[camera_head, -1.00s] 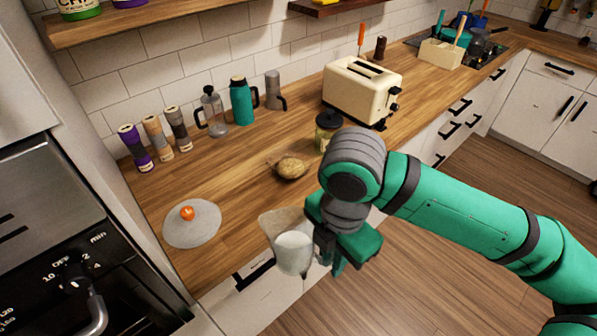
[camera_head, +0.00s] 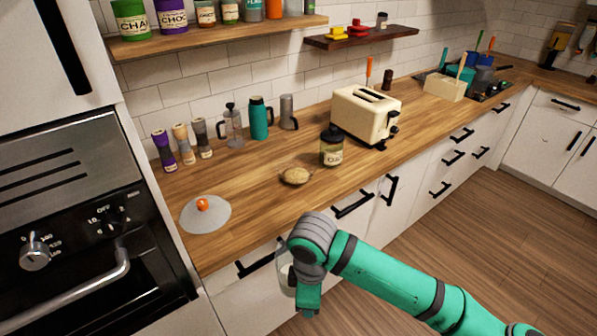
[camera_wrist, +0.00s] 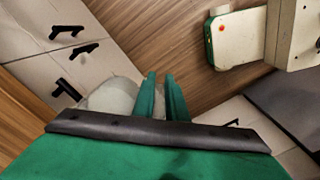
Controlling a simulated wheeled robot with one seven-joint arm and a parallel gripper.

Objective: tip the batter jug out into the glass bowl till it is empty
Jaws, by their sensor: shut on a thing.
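The batter jug (camera_head: 284,272) is a clear vessel with pale content, in front of the counter's front edge in the head view. My arm hides much of it, so its tilt is hard to tell. My gripper (camera_wrist: 163,82) is shut on the jug; its green fingers show in the wrist view, with the whitish jug (camera_wrist: 110,97) beside them. I cannot make out a glass bowl in either view. A flat grey disc (camera_head: 218,222) with an orange knob lies on the counter at left.
The wooden counter (camera_head: 245,185) holds a brown lumpy item (camera_head: 295,176), a dark-lidded jar (camera_head: 332,147), a cream toaster (camera_head: 364,114) and several bottles and grinders at the wall. An oven (camera_head: 80,215) stands at left. Drawers with black handles line the front.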

